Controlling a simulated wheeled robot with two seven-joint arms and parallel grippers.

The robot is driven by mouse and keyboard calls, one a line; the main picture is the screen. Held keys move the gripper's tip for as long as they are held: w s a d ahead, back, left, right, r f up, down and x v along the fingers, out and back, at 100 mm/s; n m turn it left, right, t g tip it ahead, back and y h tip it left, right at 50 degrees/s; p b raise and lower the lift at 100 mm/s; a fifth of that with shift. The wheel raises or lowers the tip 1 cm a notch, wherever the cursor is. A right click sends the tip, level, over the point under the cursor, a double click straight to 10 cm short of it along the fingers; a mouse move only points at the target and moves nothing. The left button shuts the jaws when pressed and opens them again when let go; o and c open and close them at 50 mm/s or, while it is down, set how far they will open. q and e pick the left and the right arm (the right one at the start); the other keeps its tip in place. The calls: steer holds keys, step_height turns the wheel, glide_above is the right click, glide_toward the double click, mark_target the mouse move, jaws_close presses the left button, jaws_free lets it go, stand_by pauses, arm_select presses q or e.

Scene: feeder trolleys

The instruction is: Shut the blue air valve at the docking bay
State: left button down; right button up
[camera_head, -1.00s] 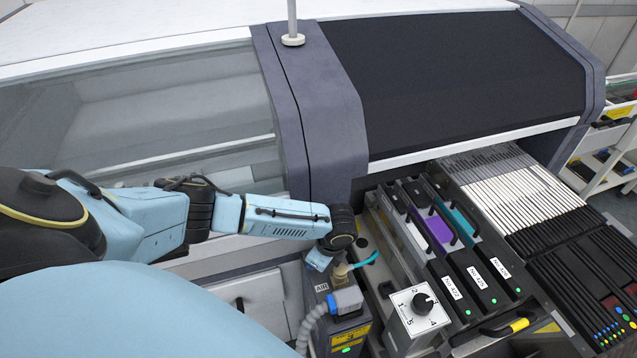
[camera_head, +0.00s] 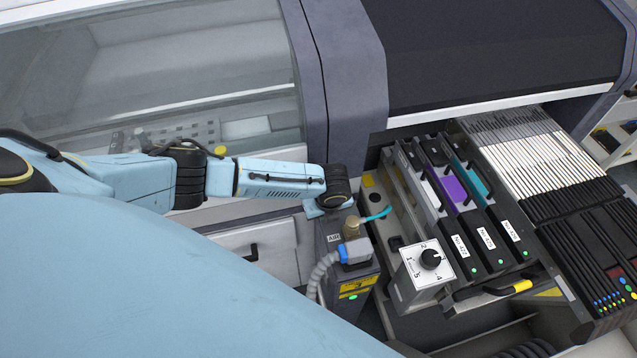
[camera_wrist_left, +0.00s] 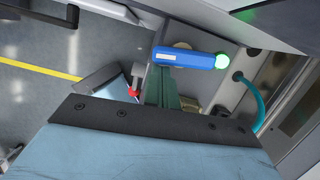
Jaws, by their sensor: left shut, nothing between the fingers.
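The air valve's blue handle (camera_wrist_left: 190,59) shows in the left wrist view as a bar lying crosswise, with a bright green glow at its right end. My left gripper (camera_wrist_left: 166,75) has its dark green fingers together and empty, with the tips just by the handle's left half. I cannot tell whether they touch it. In the head view my left wrist covers the gripper and the handle. The dark box labelled AIR (camera_head: 333,238) stands just below the wrist, with a brass fitting (camera_head: 352,226) and a teal hose (camera_head: 376,214). My right gripper is not in view.
A blue plug (camera_head: 355,250) with a grey corrugated hose (camera_head: 318,272) sits on the box front. A numbered dial box (camera_head: 424,268) and several feeders (camera_head: 480,240) stand to the right. The machine's grey frame (camera_head: 345,75) rises behind the wrist.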

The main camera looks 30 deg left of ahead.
arm_select(q)
steer(key=shift+a, duration=0.15)
stand_by(0.3)
stand_by(0.4)
steer(key=shift+s+d+p, duration=0.25)
steer(key=shift+d+p, duration=0.1)
steer(key=shift+d, duration=0.05)
steer(key=shift+s+d+r+p, duration=0.1)
steer(key=shift+s+d+p, duration=0.35)
steer(key=shift+d, duration=0.2)
steer(key=shift+s+d+r+p, duration=0.1)
steer(key=shift+s+d+p, duration=0.35)
steer(key=shift+d, duration=0.15)
steer(key=v, duration=0.9)
steer(key=shift+r, duration=0.35)
steer(key=shift+d, duration=0.1)
